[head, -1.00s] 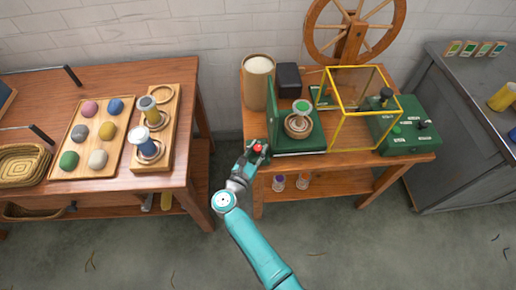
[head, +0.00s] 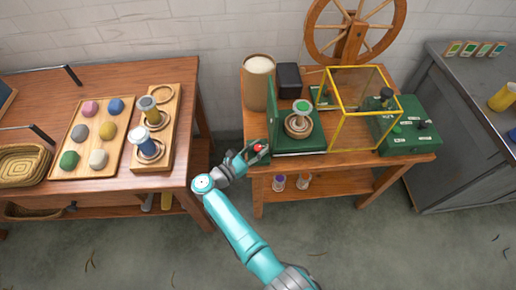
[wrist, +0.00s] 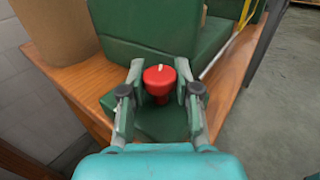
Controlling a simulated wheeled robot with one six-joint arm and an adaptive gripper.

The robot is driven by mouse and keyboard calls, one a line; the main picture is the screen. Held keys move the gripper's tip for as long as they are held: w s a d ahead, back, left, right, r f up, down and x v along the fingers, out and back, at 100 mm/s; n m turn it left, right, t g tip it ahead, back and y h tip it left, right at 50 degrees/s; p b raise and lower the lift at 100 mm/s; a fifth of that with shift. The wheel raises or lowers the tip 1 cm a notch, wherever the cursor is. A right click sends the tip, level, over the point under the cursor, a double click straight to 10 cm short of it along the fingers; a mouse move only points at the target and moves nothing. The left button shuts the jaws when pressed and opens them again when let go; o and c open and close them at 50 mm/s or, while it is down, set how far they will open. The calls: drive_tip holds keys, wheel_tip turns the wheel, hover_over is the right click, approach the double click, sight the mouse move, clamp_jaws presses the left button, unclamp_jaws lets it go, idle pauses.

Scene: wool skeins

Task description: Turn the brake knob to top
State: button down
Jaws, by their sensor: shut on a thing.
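The red brake knob (wrist: 158,84) sits on a green base in the wrist view, with a small pale mark on its top near the upper edge. In the head view the knob (head: 258,147) is a small red spot at the left front of the right-hand wooden table. My gripper (wrist: 160,82) has one finger on each side of the knob and is shut on it. In the head view my gripper (head: 256,152) reaches the knob from the lower left. Any labels around the knob are not readable.
A green upright panel (wrist: 145,28) stands just behind the knob. A green machine with a wool skein cup (head: 298,125) and a yellow frame (head: 335,109) stand to the right. A tan drum (head: 259,82) is behind. The left table (head: 60,102) holds coloured wool balls.

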drive_tip(key=c, duration=1.1)
unclamp_jaws()
drive_tip(key=v, duration=1.2)
drive_tip(key=shift+w, duration=0.1)
